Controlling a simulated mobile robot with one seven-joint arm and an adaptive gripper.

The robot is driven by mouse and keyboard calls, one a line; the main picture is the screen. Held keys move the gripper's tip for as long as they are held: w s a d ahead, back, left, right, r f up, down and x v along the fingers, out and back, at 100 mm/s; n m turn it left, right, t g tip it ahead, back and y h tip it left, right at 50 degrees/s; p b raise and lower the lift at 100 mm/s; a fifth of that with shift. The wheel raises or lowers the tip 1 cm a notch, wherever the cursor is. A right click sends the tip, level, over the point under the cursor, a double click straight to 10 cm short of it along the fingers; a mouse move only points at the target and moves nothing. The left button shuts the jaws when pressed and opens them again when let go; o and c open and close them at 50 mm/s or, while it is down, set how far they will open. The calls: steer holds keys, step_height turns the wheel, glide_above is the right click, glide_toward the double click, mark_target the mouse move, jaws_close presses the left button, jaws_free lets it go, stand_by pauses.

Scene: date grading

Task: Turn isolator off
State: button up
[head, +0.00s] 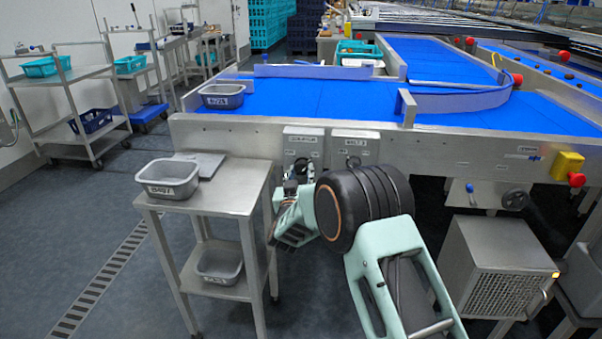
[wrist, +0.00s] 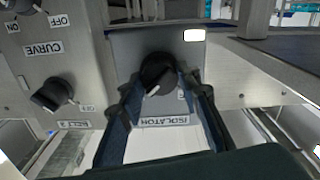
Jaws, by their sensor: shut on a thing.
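The isolator is a round black knob (wrist: 158,72) with a pale pointer mark lying at a slant, on a grey metal box. Its label plate (wrist: 165,121) reads upside down in the wrist view. My gripper (wrist: 160,88) has its two dark fingers on either side of the knob and is shut on it. In the head view my gripper (head: 297,188) is at the front of the left control box (head: 303,143), below the conveyor edge. My gripper and arm hide the knob there.
A second panel with a CURVE label (wrist: 43,48) and another black knob (wrist: 52,95) sits close beside. A steel trolley (head: 235,192) with a grey tub (head: 168,178) stands left of my gripper. A red stop button on a yellow box (head: 567,166) is at right.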

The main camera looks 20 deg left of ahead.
steer(key=n+p, duration=0.1)
steer(key=n, duration=0.3)
steer(key=n+p, duration=0.1)
steer(key=n, duration=0.4)
steer(key=n+p, duration=0.1)
steer(key=n, duration=0.3)
steer(key=shift+n, duration=0.3)
steer(key=shift+n+p, duration=0.4)
steer(key=shift+n, duration=1.7)
steer(key=shift+d, duration=0.1)
steer(key=shift+f, duration=0.1)
steer(key=o, duration=1.2)
steer(key=shift+c, duration=0.2)
